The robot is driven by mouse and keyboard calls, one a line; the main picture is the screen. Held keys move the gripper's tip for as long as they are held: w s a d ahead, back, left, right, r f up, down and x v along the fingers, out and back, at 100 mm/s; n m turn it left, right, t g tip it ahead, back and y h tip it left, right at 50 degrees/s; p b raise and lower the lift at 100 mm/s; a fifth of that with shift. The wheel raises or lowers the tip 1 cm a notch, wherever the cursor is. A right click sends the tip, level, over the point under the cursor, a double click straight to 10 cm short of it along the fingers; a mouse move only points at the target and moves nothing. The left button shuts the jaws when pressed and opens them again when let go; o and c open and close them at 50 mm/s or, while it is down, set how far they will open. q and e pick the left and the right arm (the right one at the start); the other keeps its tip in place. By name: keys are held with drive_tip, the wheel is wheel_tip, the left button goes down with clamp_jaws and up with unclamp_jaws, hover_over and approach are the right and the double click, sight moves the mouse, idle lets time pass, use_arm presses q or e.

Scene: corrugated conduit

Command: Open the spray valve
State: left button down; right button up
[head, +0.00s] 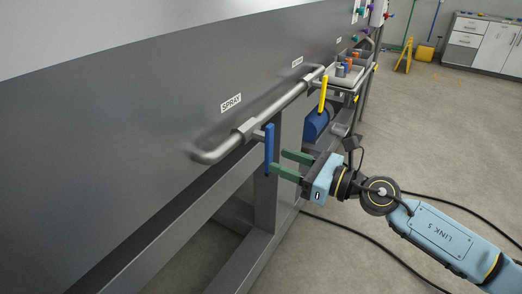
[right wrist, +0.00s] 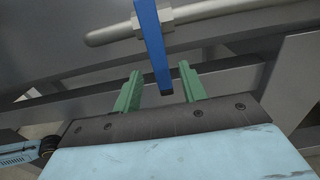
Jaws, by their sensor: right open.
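The spray valve's blue lever handle (head: 269,150) hangs straight down from a grey pipe (head: 215,154), below the label SPRAY (head: 231,103). My right gripper (head: 278,160) is open, its green fingers pointing at the lever from the right. In the right wrist view, the lever (right wrist: 153,40) comes down from a hex fitting on the pipe. Its lower end appears between the two spread fingertips of the right gripper (right wrist: 158,84). I see no grip on it; whether a finger touches it I cannot tell. My left gripper is not in view.
A yellow lever (head: 323,95) stands further along the pipe, under a second label too small to read. A blue part (head: 317,126) sits below it. A tray (head: 347,80) with small items lies beyond. Cables cross the floor; open floor (head: 430,130) lies right.

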sight(271, 157)
drive_tip(key=x, duration=0.6)
drive_tip(key=shift+w+a, duration=0.2)
clamp_jaws()
